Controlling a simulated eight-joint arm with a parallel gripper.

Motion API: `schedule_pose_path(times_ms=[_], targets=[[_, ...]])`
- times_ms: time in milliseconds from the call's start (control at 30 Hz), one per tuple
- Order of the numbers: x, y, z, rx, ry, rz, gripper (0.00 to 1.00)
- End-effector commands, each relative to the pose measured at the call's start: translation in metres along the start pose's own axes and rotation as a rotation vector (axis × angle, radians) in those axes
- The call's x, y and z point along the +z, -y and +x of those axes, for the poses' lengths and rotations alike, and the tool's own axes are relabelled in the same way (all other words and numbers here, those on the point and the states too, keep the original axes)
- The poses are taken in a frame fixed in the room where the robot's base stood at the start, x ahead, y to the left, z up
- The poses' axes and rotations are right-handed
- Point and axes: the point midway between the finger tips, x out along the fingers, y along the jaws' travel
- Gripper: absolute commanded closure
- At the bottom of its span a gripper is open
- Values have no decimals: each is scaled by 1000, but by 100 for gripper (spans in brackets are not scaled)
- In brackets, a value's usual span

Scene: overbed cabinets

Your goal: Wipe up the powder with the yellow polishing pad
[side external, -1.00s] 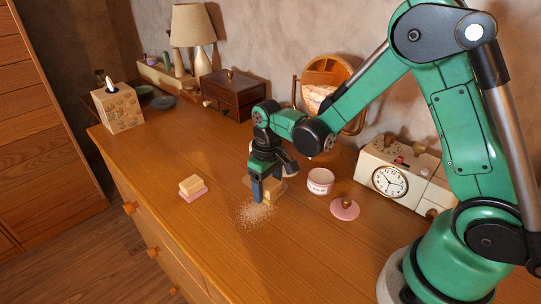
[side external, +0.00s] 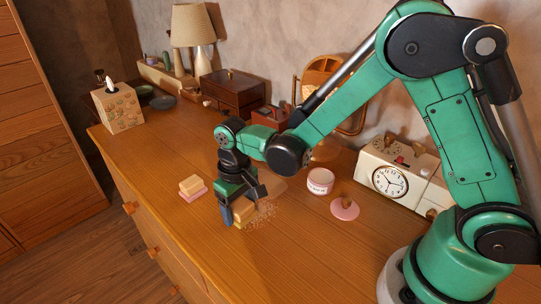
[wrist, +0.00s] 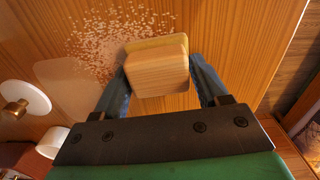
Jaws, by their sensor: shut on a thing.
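The yellow polishing pad, with a pale wooden block as its grip, shows in the wrist view (wrist: 157,66) between my fingers. My gripper (side external: 234,216) is shut on it low over the dresser top; I cannot tell whether the pad touches the wood. The pad also shows partly in the side view (side external: 243,211), behind a finger. The powder (side external: 264,213) lies as loose pale specks beside the pad. In the wrist view the powder (wrist: 103,42) spreads left of the pad and above it, some right at its edge.
A second wooden-gripped pad, pink underneath (side external: 192,187), sits to the left. A pink lid (side external: 345,208), a pink-white jar (side external: 320,181) and a cream clock (side external: 390,181) stand to the right. A tissue box (side external: 117,107) and wooden box (side external: 232,92) are farther back. The dresser's front edge is near.

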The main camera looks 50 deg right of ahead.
Motion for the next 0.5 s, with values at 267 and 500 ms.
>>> schedule_pose_path(times_ms=[267,500], targets=[[-2,24,-2,-1,0,-2,99],[-1,23,-34,-1,0,0,99]])
